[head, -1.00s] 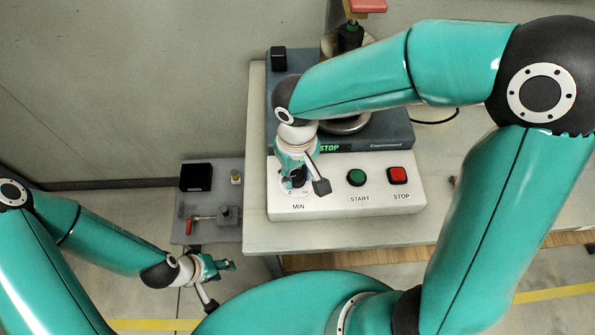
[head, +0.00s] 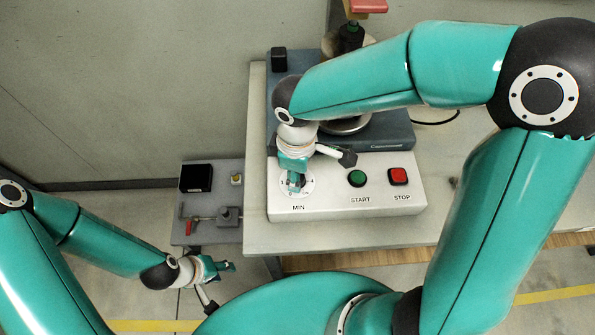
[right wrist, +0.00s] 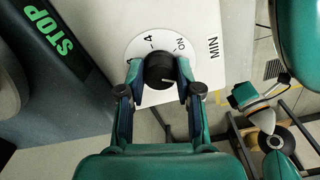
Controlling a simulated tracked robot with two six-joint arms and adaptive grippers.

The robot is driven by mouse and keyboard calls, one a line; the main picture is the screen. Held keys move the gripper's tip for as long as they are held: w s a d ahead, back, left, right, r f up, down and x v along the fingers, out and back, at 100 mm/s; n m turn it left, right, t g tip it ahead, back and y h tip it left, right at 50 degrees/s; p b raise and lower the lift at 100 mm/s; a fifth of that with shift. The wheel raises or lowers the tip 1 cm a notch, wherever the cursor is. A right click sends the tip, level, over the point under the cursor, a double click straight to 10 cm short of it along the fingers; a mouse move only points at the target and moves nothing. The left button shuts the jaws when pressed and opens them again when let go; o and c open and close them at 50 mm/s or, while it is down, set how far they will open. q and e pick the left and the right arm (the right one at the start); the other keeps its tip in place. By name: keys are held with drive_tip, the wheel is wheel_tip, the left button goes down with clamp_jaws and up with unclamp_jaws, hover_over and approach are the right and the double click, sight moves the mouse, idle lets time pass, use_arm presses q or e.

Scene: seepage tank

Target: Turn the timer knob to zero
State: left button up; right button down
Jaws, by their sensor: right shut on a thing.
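The timer knob (right wrist: 160,70) is black and round, with a short white pointer line, and sits on a white dial (right wrist: 136,48) beside the word MIN. My right gripper (right wrist: 160,76) is shut on the knob, with one finger on each side of it. The pointer line shows towards the lower right of the knob in the right wrist view. Some dial marks are hidden by the fingers. In the head view my right gripper (head: 295,187) covers most of the knob. My left gripper (head: 229,266) hangs low, away from the panel; its jaws are too small to judge.
The white panel (head: 330,205) also carries a green START button (head: 357,178) and a red STOP button (head: 398,176), right of the dial. A grey side shelf (head: 212,235) holds a black box (head: 196,177) and a red-handled valve (head: 191,227).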

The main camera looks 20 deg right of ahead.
drive_tip(key=shift+w+r+n, duration=0.1)
drive_tip(key=shift+n, duration=0.3)
drive_tip(key=c, duration=0.8)
unclamp_jaws()
wheel_tip(320, 180, up, 12)
drive_tip(key=shift+f, duration=0.1)
idle(0.4)
